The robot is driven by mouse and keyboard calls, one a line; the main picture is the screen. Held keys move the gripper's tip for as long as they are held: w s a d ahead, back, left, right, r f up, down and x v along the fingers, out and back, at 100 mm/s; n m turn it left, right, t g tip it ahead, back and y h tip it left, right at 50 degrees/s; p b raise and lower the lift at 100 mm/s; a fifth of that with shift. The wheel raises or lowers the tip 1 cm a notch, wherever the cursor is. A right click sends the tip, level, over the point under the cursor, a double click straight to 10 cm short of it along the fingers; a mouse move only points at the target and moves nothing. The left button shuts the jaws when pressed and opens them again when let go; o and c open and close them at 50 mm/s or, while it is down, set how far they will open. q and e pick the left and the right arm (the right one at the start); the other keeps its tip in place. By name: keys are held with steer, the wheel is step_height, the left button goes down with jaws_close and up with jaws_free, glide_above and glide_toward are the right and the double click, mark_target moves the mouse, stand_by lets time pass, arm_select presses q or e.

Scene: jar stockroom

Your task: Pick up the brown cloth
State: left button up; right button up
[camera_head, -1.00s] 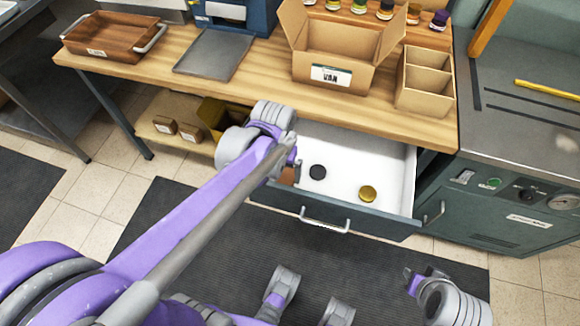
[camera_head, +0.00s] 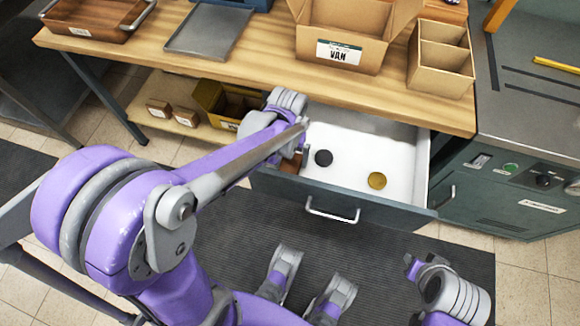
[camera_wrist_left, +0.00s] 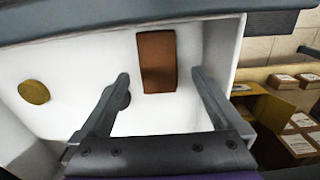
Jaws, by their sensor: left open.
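The brown cloth (camera_wrist_left: 157,62) is a small folded rectangle lying in the white-lined open drawer (camera_head: 355,160), near one side wall. In the head view only a brown edge of the cloth (camera_head: 290,163) shows beside my left gripper (camera_head: 298,156), which hides the rest. In the left wrist view my left gripper (camera_wrist_left: 160,76) is open, with one finger towards each side of the cloth and nothing between them touching it. My right gripper (camera_head: 413,267) is in front of the drawer at the lower right, away from the cloth; its jaws are too small to read.
A black disc (camera_head: 323,157) and a gold disc (camera_head: 377,180) lie in the drawer; the left finger partly covers the black one in the wrist view. The worktop (camera_head: 250,82) overhangs the drawer's back. A yellow bin (camera_head: 222,100) and small boxes stand on the shelf at left.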

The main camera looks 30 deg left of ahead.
mark_target(290, 165)
arm_select(q)
step_height(290, 165, down, 4)
steer(key=shift+w+d+b, duration=0.1)
steer(key=shift+w+b, duration=0.05)
steer(key=shift+b, duration=0.35)
steer(key=c, duration=1.4)
